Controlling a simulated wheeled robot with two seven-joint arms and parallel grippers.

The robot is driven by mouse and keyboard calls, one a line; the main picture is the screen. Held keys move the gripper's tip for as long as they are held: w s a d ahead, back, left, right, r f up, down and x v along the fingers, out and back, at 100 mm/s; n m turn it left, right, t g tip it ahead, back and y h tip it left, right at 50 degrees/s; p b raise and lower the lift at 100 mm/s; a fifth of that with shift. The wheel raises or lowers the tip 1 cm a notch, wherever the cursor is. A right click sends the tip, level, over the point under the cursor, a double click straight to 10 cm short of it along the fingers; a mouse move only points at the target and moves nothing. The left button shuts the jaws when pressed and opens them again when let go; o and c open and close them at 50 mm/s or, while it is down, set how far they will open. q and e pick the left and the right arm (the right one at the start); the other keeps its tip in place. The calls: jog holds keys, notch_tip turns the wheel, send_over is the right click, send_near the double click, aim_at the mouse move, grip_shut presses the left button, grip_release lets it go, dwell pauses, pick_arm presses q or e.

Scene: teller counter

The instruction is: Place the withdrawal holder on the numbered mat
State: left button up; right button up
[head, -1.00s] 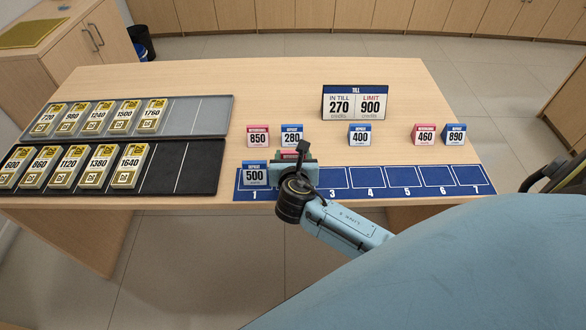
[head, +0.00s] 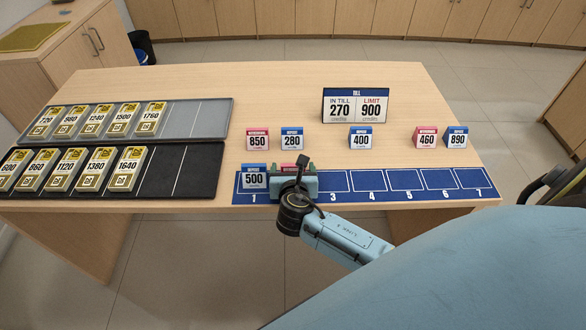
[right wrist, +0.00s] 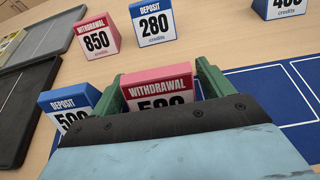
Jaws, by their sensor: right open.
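The pink-topped withdrawal holder (head: 289,167) stands at space 2 of the blue numbered mat (head: 336,181), mostly hidden behind my right gripper (head: 296,178) in the head view. In the right wrist view the withdrawal holder (right wrist: 157,87) is upright between the green fingers of my right gripper (right wrist: 161,86). Those fingers are open, one on each side of it. The lower part of its number is hidden by the gripper body. The blue deposit 500 holder (head: 254,176) stands on space 1, close to the left finger. My left gripper is not in view.
Behind the mat stand withdrawal 850 (head: 257,139), deposit 280 (head: 292,138), deposit 400 (head: 360,137), withdrawal 460 (head: 426,137) and deposit 890 (head: 456,137). The till sign (head: 355,105) is farther back. Grey (head: 215,120) and black (head: 200,175) trays lie left. Spaces 3 to 7 are bare.

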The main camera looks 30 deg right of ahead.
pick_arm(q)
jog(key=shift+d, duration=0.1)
pick_arm(e)
jog(key=shift+r, duration=0.15)
jog(key=p+v, duration=0.2)
jog(key=v, duration=0.8)
jog(key=shift+s+a+r+p, duration=0.15)
jog(key=shift+s+p, duration=0.1)
jog(key=shift+p, duration=0.15)
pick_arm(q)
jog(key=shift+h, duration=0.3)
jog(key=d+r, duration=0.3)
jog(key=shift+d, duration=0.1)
pick_arm(e)
jog(key=shift+s+a+r, duration=0.2)
jog(key=shift+s+a, duration=0.15)
jog(key=shift+s, duration=0.25)
